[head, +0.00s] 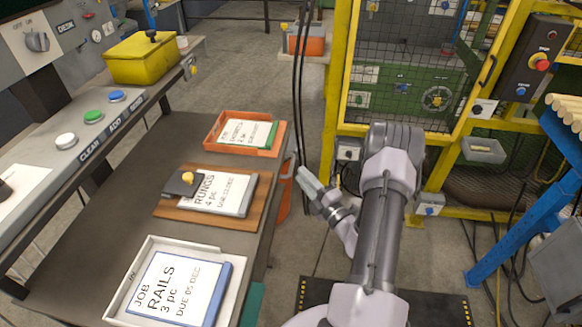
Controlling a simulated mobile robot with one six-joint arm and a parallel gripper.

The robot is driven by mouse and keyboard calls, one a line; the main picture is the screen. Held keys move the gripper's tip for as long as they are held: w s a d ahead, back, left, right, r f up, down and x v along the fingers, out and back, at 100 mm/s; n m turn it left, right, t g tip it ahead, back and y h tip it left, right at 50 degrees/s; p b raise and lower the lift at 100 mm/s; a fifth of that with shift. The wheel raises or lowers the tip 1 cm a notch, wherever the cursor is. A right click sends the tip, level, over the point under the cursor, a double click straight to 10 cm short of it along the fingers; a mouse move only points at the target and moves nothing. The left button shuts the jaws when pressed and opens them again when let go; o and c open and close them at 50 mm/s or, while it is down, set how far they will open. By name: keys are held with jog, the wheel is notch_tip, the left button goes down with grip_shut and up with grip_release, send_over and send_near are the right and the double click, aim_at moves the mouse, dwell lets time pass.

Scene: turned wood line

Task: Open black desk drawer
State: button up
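I cannot pick out a black drawer in the head view. The dark grey desk (150,140) stands at the left, and its front face is mostly hidden from above. An orange part (285,205) and a green part (253,303) show just below its right edge. My gripper (306,180) is beside that right edge, near the orange tray, and points up and left. It looks empty. Its fingers are too small and angled to show whether they are apart.
On the desk lie an orange tray (212,137), a brown board (178,214) with a black, yellow-knobbed piece (176,187), and a white tray (236,292). A yellow box (144,66) stands behind. A yellow-framed cage (337,75) is close at the right. Bare floor (235,55) lies beyond the desk.

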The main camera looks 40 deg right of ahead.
aim_at(292, 163)
jog(key=w, duration=0.4)
jog(key=w+r, duration=0.1)
jog(key=w, duration=0.1)
jog(key=shift+d+b, duration=0.25)
jog(key=shift+b, duration=0.1)
grip_shut()
jog(key=shift+f, duration=0.1)
dwell(0.9)
